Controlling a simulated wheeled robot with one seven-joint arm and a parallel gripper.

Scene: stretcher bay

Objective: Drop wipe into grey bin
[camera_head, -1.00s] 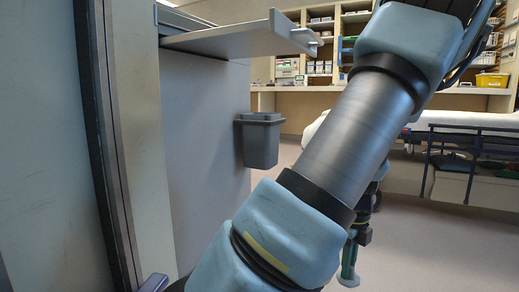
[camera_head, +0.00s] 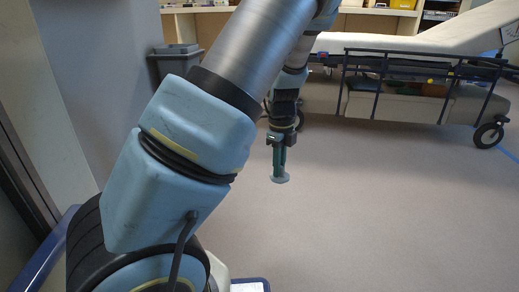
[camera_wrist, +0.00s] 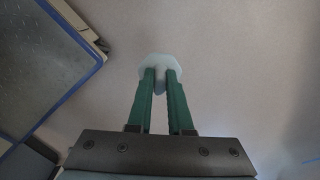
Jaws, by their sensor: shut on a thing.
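My gripper (camera_head: 279,172) hangs pointing down over open floor, right of my arm in the head view. In the wrist view its two green fingers (camera_wrist: 160,85) are shut on a pale wipe (camera_wrist: 160,64). The wipe also shows at the fingertips in the head view (camera_head: 280,180). The grey bin (camera_head: 176,62) is at the upper left of the head view, against the wall panel. My arm hides part of its lower body. The gripper is well apart from the bin, to its right and lower in the picture.
A stretcher (camera_head: 400,85) with blue side rails and wheels stands across the back right. Shelves and a counter (camera_head: 205,9) are behind it. A grey wall panel (camera_head: 95,70) runs along the left. The floor (camera_head: 380,220) in the middle and right is clear.

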